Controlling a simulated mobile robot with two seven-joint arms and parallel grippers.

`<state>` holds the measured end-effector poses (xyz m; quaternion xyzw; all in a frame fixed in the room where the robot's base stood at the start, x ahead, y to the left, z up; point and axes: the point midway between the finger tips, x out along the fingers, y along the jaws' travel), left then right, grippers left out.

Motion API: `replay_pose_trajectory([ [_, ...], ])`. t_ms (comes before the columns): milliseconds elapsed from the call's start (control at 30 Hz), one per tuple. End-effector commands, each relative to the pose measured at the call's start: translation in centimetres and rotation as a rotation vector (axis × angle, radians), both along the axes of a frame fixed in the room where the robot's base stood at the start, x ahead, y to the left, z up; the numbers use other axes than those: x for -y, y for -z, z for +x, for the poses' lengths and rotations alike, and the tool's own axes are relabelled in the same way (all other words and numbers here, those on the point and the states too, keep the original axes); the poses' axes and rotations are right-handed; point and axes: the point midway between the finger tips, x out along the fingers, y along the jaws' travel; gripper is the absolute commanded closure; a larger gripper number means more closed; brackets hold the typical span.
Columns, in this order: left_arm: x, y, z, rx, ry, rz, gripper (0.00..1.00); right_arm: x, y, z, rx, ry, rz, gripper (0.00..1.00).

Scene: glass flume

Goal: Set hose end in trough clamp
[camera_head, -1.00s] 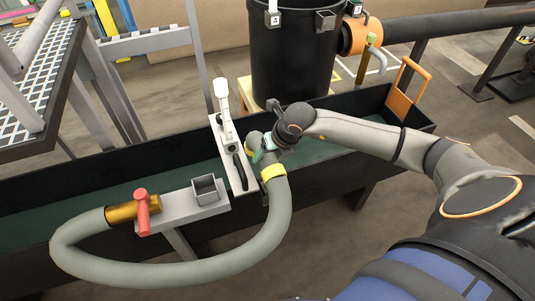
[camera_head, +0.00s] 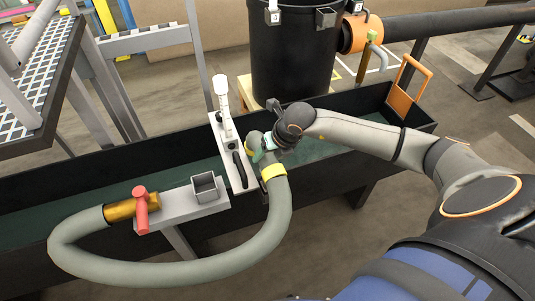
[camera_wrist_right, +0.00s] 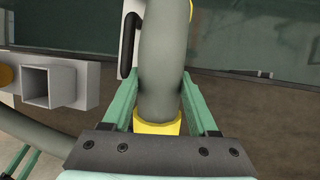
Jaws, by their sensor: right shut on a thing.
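The grey hose (camera_head: 180,272) loops from a brass valve fitting with a red handle (camera_head: 141,205) round to its free end, which has a yellow band (camera_head: 273,172). My right gripper (camera_head: 262,150) is shut on the hose just beyond that band. In the right wrist view the hose (camera_wrist_right: 165,60) runs between the green fingers of my right gripper (camera_wrist_right: 163,112). The trough clamp, with a white upright lever (camera_head: 222,100) and a pale plate (camera_head: 226,150), sits on the trough edge just left of the hose end. Whether the end touches the clamp is hidden.
The long dark trough (camera_head: 120,183) runs across the view. A square grey socket (camera_head: 204,187) stands on the bracket beside the valve. A black barrel (camera_head: 293,55) stands behind the trough, and an orange handle (camera_head: 409,85) rises at its right end.

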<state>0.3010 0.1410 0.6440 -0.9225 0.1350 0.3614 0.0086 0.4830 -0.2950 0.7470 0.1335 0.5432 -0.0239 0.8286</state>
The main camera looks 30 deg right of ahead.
Motion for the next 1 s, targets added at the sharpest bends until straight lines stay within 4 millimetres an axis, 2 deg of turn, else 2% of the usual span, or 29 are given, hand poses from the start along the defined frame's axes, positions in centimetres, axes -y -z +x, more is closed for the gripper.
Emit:
replay_pose_trajectory([
  [167,0.0,0.4,0.0,0.001,-0.001,0.0,0.5,0.0,0.2,0.2,0.007,0.0,0.002,1.0],
  [200,0.0,0.3,0.0,0.001,-0.001,0.0,0.5,0.0,0.1,0.2,0.007,0.0,0.002,0.39],
  [500,-0.1,0.3,0.0,0.0,-0.001,0.001,0.5,0.0,0.2,0.1,0.002,0.0,0.001,0.06],
  [867,0.1,0.5,-0.1,-0.01,0.002,0.001,0.5,0.0,0.5,-0.1,-0.003,0.0,-0.001,0.06],
  [1000,0.4,-0.4,0.2,-0.001,0.008,-0.005,0.5,0.3,-1.9,-1.0,0.001,-0.001,-0.003,0.06],
])
